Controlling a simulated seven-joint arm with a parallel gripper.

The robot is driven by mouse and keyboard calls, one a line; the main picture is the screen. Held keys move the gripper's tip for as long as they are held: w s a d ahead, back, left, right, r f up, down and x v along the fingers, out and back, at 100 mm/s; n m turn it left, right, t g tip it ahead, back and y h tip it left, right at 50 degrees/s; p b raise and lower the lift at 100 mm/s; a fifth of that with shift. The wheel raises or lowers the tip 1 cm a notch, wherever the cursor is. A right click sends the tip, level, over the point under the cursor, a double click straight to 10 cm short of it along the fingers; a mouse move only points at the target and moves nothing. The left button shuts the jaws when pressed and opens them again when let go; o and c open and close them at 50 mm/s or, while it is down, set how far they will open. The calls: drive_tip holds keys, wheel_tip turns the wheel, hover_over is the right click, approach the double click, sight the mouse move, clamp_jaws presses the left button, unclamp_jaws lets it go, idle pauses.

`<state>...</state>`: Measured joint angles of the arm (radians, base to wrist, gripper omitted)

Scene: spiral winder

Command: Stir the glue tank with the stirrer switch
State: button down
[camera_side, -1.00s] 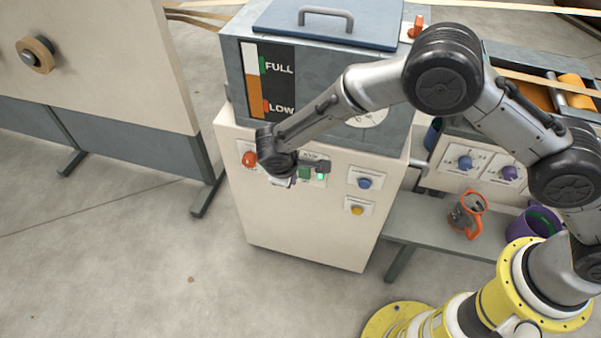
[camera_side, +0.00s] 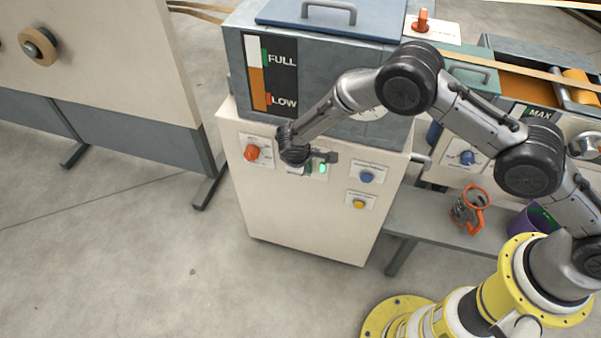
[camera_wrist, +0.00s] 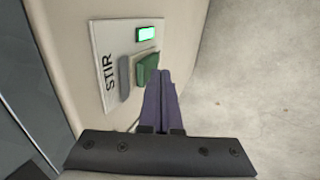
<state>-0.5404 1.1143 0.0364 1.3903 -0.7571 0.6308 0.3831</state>
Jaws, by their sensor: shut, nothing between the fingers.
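The glue tank (camera_side: 356,57) is a grey box with a blue lid and a FULL/LOW level gauge, on a cream cabinet. The stirrer switch (camera_wrist: 147,71) is a green rocker on a plate marked STIR, with a lit green lamp (camera_wrist: 147,34) beside it. In the side view the lamp (camera_side: 323,169) also glows green, and the wrist partly covers the switch. My gripper (camera_wrist: 160,76) is shut and empty. Its fingertips are at the green rocker's edge in the wrist view; I cannot tell if they touch it. In the side view the fingers are hidden behind the wrist.
The cabinet front also carries a red knob (camera_side: 252,153), a blue knob (camera_side: 367,177) and a yellow button (camera_side: 358,204). An orange-handled jug (camera_side: 468,211) and a purple bucket (camera_side: 528,225) stand on the shelf at right. Open floor lies in front of the cabinet.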

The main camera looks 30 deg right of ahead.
drive_tip(key=shift+w+d, duration=0.1)
drive_tip(key=shift+w+d+r, duration=0.1)
drive_tip(key=shift+w+d, duration=0.15)
drive_tip(key=shift+d, duration=0.05)
drive_tip(key=shift+r, duration=0.15)
drive_tip(key=shift+r, duration=0.7)
